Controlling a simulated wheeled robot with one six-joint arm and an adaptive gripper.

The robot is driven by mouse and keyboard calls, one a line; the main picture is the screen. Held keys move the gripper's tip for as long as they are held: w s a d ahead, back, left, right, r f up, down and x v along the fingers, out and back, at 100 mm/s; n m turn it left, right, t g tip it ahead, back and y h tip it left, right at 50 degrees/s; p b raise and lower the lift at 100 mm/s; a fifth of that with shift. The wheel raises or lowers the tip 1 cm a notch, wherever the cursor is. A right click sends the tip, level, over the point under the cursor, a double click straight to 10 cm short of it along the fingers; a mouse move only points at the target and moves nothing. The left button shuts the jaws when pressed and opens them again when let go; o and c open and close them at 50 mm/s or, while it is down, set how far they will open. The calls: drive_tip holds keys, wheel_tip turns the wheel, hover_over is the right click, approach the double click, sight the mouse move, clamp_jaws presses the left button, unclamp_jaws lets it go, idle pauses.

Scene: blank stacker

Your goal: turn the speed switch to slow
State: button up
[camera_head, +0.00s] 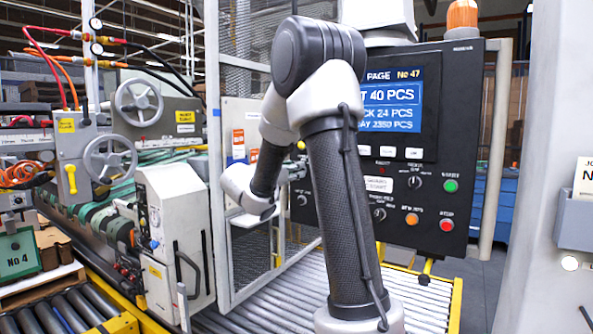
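The dark control panel (462,110) stands right of centre behind my arm. It carries black rotary switches: one at upper right (414,182), one lower (379,213) beside my arm link, and one at the left (302,200). Their labels are too small to read, so I cannot tell which is the speed switch or its setting.
The panel also has a green button (450,186), an orange button (412,219), a red button (446,225) and a lit screen (405,105). A mesh guard (246,60) stands left of it. A roller conveyor (270,310) lies below. A grey column (550,250) stands at right.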

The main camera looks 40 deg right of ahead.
drive_tip(key=x, duration=0.2)
drive_tip(key=shift+w+d, duration=0.1)
drive_tip(key=shift+d, duration=0.15)
drive_tip(key=shift+c, duration=0.3)
clamp_jaws()
drive_tip(key=shift+n, duration=0.4)
drive_tip(key=shift+w+a+f+n, duration=0.1)
drive_tip(key=shift+w+n, duration=0.05)
drive_tip(key=shift+n, duration=1.9)
drive_tip(key=shift+w+f+n, duration=0.1)
drive_tip(key=shift+w+n, duration=0.05)
drive_tip(key=shift+n, duration=1.9)
